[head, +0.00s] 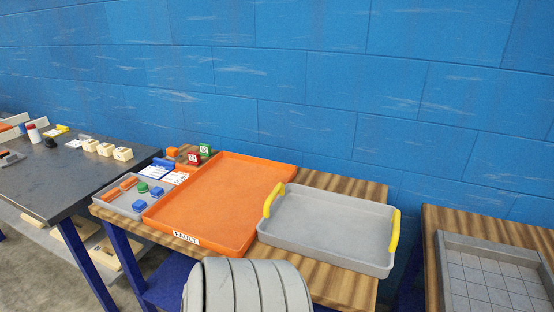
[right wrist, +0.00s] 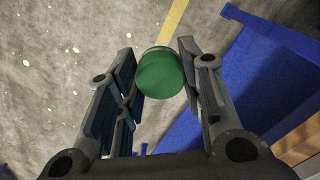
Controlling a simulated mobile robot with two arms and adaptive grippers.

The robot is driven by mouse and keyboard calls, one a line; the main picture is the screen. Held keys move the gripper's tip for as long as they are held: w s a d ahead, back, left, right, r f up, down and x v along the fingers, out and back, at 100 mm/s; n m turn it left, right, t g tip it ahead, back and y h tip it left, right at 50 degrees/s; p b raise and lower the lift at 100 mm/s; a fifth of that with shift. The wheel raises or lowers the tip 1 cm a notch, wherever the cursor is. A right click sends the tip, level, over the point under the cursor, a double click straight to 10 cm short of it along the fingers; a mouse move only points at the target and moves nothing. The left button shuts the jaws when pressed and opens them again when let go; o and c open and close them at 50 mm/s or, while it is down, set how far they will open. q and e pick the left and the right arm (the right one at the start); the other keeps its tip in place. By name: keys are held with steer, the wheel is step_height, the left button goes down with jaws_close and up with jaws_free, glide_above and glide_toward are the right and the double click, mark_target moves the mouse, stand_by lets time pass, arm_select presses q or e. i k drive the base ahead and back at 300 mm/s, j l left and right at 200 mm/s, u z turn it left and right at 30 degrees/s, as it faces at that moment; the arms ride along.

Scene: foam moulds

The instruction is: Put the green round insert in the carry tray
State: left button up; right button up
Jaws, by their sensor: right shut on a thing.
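A green round insert (right wrist: 160,73) is between the two fingers of my right gripper (right wrist: 160,75), which is shut on it. The wrist view shows the insert held above the grey floor, with a blue table frame to the right. The carry tray (head: 330,246) is grey with two yellow handles and stands empty on the right part of the wooden table in the head view. Another green round piece (head: 142,187) lies in a small grey tray (head: 104,207) at the table's left. My right gripper is not visible in the head view, and my left gripper is in neither view.
An empty orange tray labelled FAULT (head: 186,237) lies between the small tray and the carry tray. Orange and blue pieces (head: 140,206) share the small tray. Red and green blocks (head: 205,149) stand behind. A dark table (head: 50,180) is left; a tiled grey tray (head: 490,285) is right.

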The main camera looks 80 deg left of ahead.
mark_target(327, 234)
steer(key=u, duration=1.6)
